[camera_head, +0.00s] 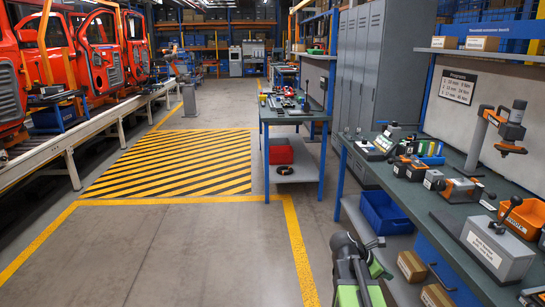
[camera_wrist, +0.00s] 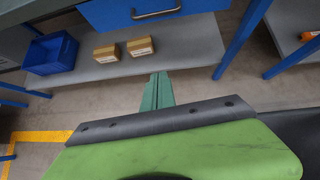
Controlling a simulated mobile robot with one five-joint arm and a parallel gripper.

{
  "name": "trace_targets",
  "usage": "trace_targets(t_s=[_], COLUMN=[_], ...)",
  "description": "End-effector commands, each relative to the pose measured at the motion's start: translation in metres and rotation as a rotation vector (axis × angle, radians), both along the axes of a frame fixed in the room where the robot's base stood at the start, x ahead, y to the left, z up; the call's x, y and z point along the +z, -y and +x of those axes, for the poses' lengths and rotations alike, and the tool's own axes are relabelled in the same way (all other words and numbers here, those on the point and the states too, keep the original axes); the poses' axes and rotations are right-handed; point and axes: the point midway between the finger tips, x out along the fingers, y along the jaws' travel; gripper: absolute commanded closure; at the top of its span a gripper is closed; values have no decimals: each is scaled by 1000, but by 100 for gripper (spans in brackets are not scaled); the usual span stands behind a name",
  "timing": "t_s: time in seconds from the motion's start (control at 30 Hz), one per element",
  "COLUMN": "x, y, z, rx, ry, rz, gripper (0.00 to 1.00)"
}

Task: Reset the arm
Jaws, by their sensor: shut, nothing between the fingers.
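My arm (camera_head: 350,262), black and grey with green parts, shows folded at the bottom of the head view, right of the yellow floor line and in front of the workbench (camera_head: 440,215). My gripper (camera_wrist: 157,84) shows in the wrist view as narrow teal fingers, closed together with nothing between them. They stick out beyond a dark bar and a green body of my arm. The fingers overlap the front edge of the bench's lower shelf (camera_wrist: 195,60) in the picture; I see no contact. In the head view the fingertips are hard to make out.
The workbench on the right carries tools, an orange bin (camera_head: 523,218) and a grey box (camera_head: 497,247). A blue bin (camera_head: 386,212) and cardboard boxes (camera_head: 412,265) sit on its shelf. A tool table (camera_head: 290,115) stands ahead. Open floor (camera_head: 190,250) lies left; red vehicle bodies (camera_head: 100,65) line the far left.

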Motion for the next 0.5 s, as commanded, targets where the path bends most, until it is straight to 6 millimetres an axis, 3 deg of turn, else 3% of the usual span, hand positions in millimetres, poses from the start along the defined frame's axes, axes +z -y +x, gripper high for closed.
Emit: trace_targets(t_s=[0.03,0.17,0.3,0.5], x=[-9,-37,-60,-75], y=[-26,-95,-165,-229], z=[-1,-7,-23,-47], rx=[0,-153,-467,-994], ry=[23,167,325,463], rz=[57,266,500,699], gripper=[100,100,100,100])
